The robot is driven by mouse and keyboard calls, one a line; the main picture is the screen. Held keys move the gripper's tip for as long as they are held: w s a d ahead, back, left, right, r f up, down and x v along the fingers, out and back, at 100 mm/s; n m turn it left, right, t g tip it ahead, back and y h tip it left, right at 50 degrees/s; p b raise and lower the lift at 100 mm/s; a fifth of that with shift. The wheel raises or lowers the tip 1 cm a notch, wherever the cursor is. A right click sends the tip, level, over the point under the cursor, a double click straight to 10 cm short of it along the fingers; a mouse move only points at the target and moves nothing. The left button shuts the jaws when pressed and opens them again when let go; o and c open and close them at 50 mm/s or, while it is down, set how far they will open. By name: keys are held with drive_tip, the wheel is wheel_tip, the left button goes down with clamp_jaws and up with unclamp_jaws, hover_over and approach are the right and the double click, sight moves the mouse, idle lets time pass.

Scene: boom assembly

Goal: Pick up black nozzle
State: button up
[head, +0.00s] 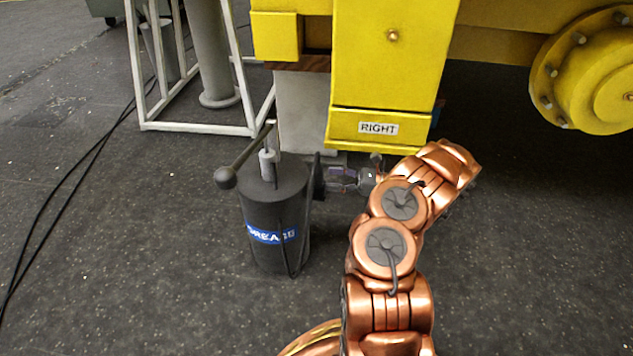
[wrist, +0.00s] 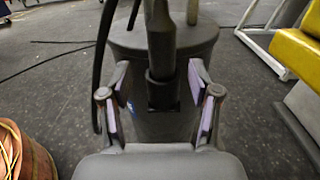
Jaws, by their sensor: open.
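The black nozzle (wrist: 160,40) stands upright at the near side of the dark grease canister (wrist: 205,42), its lower end in a dark holder (wrist: 163,95). In the head view it shows as a dark upright piece (head: 317,178) at the canister's right side. My gripper (wrist: 158,80) is open, one purple-padded finger on each side of the nozzle and holder, with visible gaps. In the head view my gripper (head: 331,180) reaches in from the right at the canister's upper side. The canister (head: 272,215) has a blue label and a ball-ended pump handle (head: 225,178).
A yellow machine part labelled RIGHT (head: 385,75) hangs above and behind my arm. A white metal frame (head: 195,127) stands behind the canister. A black hose (wrist: 105,65) runs down left of the nozzle. Cables (head: 75,180) lie on the left floor.

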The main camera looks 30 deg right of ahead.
sight(318, 175)
drive_tip(key=shift+r+b+x, duration=0.1)
drive_tip(key=shift+b+x, duration=0.55)
drive_tip(key=shift+x, duration=0.65)
drive_tip(key=shift+r+b+x, duration=0.15)
drive_tip(key=shift+b+x, duration=0.5)
drive_tip(key=shift+x, duration=0.65)
drive_tip(key=shift+w+d, duration=0.1)
drive_tip(key=shift+c, duration=0.4)
clamp_jaws()
